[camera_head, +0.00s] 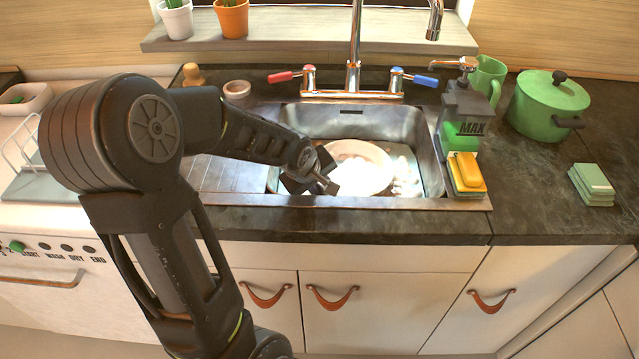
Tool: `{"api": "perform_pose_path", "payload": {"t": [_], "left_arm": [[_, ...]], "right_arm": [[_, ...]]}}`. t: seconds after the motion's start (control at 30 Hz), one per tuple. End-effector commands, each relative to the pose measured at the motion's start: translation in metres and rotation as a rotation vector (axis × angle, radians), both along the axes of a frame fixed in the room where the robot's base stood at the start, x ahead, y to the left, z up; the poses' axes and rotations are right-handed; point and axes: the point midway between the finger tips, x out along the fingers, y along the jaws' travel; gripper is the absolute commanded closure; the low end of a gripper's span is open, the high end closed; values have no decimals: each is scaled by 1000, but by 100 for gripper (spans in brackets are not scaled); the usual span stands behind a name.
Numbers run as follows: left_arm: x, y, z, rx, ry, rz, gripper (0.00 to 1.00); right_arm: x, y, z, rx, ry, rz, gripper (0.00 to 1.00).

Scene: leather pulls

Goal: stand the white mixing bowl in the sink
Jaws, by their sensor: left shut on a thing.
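The white mixing bowl (362,168) is inside the metal sink (425,150), toward its left and middle. Its rim shows as a pale round shape, bright with light. My left gripper (328,184) reaches in from the left over the sink's left front part and is shut on the near left side of the bowl. The fingers and wrist hide part of the bowl's left edge. I cannot tell whether the bowl touches the sink floor. My right gripper does not show.
The tap (354,60) with red and blue handles stands behind the sink. A soap dispenser (463,112) and yellow sponge (466,170) stand at its right edge. A green pot (547,108) and green sponges (591,184) are farther right. A drainboard (225,174) lies left.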

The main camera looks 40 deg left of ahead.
Motion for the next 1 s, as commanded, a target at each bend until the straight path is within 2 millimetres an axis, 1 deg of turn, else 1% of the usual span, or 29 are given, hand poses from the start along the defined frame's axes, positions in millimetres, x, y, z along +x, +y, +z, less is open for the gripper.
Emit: {"api": "perform_pose_path", "payload": {"t": [0.17, 0.2, 0.47, 0.77, 0.83, 0.87, 1.0], "left_arm": [[1, 0, -1, 1, -4, 0, 100], [0, 0, -3, 0, 0, 0, 77], [0, 0, -2, 0, 0, 0, 56], [0, 0, 0, 0, 1, 0, 56], [0, 0, 3, 0, 0, 0, 56], [-1, 0, 4, 0, -1, 1, 56], [-10, -1, 21, 2, -4, 3, 56]], "right_arm": [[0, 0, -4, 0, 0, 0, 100], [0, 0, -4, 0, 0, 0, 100], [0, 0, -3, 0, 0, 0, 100], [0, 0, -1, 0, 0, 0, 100], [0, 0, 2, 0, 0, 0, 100], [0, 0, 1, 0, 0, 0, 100], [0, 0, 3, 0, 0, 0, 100]]}}
